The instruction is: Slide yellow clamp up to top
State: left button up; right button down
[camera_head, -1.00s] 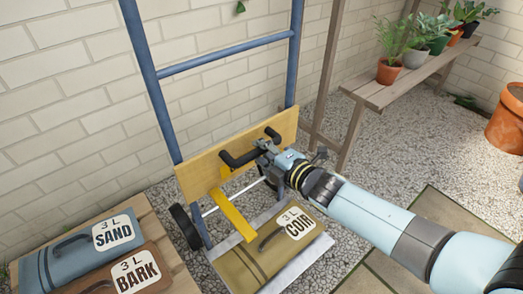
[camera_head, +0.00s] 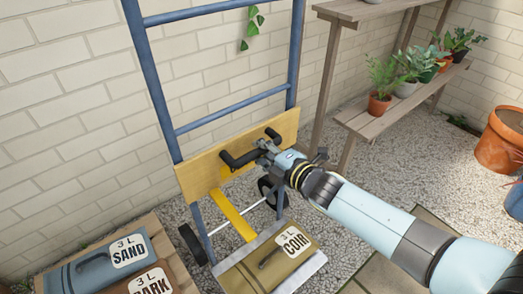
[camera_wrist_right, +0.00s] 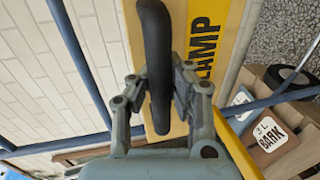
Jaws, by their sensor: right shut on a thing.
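The clamp is a wooden board (camera_head: 208,178) across the blue hand truck frame (camera_head: 151,84), with a yellow arm (camera_head: 233,215) slanting down from it. It also shows in the wrist view as a yellow face (camera_wrist_right: 209,34) reading "LAMP". The board sits a little below a blue crossbar (camera_head: 228,110). My right gripper (camera_head: 263,150) is shut on the black handle (camera_head: 238,160) on the board's front; the handle (camera_wrist_right: 158,45) runs between its fingers in the wrist view. My left gripper is not in view.
The COIR bag (camera_head: 270,262) lies on the truck's toe plate, below the clamp. SAND (camera_head: 95,268) and BARK (camera_head: 150,284) bags sit on a wooden platform at lower left. A plant bench (camera_head: 385,117) stands to the right. Another crossbar (camera_head: 200,11) shows higher up the frame.

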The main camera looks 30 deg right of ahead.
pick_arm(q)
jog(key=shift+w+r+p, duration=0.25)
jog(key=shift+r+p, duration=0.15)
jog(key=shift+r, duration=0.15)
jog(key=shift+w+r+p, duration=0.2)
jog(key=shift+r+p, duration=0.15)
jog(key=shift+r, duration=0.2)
pick_arm(e)
jog(key=shift+r, duration=1.15)
jog(key=c, duration=1.4)
grip_release()
jog(key=shift+s+r, duration=0.2)
jog(key=shift+o, duration=1.2)
jog(key=shift+w, duration=0.1)
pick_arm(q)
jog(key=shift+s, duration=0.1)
pick_arm(e)
jog(key=shift+s, duration=0.3)
jog(key=v, duration=1.1)
jog(key=shift+s, duration=0.25)
jog(key=shift+d, duration=0.1)
